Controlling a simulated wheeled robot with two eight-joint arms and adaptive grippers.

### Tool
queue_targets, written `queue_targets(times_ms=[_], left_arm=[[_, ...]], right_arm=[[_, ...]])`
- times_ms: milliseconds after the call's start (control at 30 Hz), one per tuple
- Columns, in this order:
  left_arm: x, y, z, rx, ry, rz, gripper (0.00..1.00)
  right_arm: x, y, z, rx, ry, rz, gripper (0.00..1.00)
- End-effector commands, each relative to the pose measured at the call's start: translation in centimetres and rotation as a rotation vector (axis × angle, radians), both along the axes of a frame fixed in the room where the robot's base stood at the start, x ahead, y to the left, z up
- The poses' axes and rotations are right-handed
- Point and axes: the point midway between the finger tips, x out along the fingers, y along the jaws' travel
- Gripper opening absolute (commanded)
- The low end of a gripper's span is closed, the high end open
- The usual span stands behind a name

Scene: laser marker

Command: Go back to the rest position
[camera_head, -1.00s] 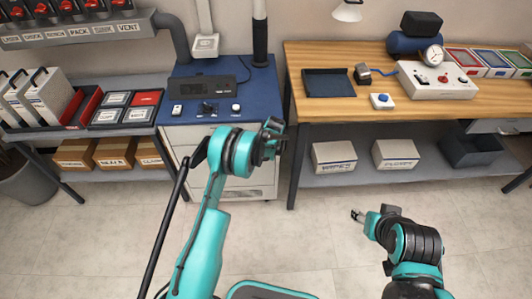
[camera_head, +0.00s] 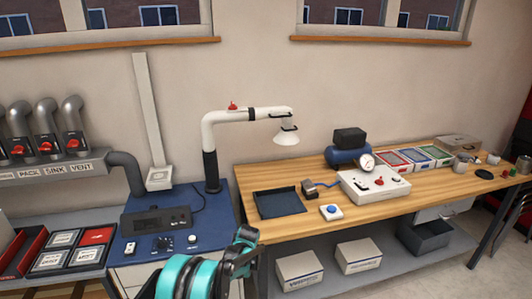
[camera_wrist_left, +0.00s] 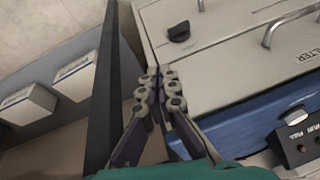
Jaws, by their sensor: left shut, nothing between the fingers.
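My left gripper (camera_head: 243,250) shows at the bottom of the head view, black, on the teal left arm (camera_head: 200,278). It is in front of the gap between the blue-topped bench (camera_head: 215,222) and the wooden workbench (camera_head: 246,196). In the left wrist view its fingers (camera_wrist_left: 160,78) are together and empty, pointing at the side of a light cabinet (camera_wrist_left: 212,72). I cannot tell whether the fingers touch the cabinet. My right gripper is out of view.
The wooden bench carries a dark tray (camera_head: 279,203), a blue button box (camera_head: 331,212) and a white control box (camera_head: 373,185). White boxes (camera_head: 299,272) stand on the shelf below. A white extraction arm (camera_head: 235,116) rises behind the blue bench.

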Motion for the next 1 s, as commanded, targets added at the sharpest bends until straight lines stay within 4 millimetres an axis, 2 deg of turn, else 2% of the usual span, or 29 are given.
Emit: queue_targets(times_ms=[33,167,300,500,600,733,867,1000], left_arm=[[-0.7,0.4,2.1,-0.006,-0.007,-0.005,0.00],[-3.2,1.3,8.2,-0.029,-0.035,-0.029,0.00],[-7.0,2.3,14.1,-0.053,-0.070,-0.057,0.00],[-13.9,3.5,20.5,-0.083,-0.125,-0.094,0.00],[-17.8,4.0,22.6,-0.096,-0.153,-0.110,0.00],[-22.9,4.6,24.3,-0.111,-0.191,-0.131,0.00],[-28.0,4.9,24.7,-0.124,-0.232,-0.150,0.00],[-32.5,5.2,24.1,-0.134,-0.272,-0.165,0.00]], right_arm=[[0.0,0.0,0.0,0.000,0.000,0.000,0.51],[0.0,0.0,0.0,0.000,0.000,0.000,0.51],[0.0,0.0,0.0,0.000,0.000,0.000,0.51],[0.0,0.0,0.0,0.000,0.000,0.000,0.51],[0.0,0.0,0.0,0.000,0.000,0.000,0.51],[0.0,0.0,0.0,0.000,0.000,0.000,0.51],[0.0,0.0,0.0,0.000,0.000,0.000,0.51],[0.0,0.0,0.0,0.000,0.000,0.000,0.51]])
